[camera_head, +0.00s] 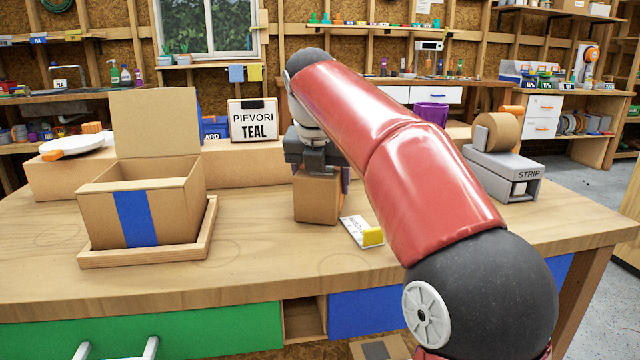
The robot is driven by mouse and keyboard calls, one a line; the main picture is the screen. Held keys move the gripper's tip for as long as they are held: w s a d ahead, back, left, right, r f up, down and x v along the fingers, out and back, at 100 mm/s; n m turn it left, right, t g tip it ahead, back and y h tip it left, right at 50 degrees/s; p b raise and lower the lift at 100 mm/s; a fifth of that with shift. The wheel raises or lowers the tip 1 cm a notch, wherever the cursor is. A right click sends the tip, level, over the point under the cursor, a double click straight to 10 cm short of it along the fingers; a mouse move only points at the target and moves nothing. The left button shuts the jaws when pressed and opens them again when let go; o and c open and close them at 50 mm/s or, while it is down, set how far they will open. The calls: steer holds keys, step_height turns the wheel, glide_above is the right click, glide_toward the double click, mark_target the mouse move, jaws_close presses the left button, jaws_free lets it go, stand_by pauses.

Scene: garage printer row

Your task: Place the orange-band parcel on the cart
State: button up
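A small brown cardboard parcel (317,200) stands upright on the wooden workbench, near its middle. No orange band shows on the faces I can see. My gripper (318,172) is directly over the parcel, with its dark body at the parcel's top. A dark, slightly purple edge shows along the parcel's right side. My arm and the gripper body hide most of the fingers, so I cannot tell whether they press on the parcel. I cannot make out a cart in this view.
An open box with a blue band (137,217) sits in a wooden tray (150,256) at left. A label card with a yellow block (373,237) lies right of the parcel. A tape dispenser (505,170) stands at right. A sign (255,121) reads PIEVORI TEAL. The bench front is clear.

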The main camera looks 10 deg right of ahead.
steer(key=shift+f, duration=0.1)
steer(key=o, duration=1.2)
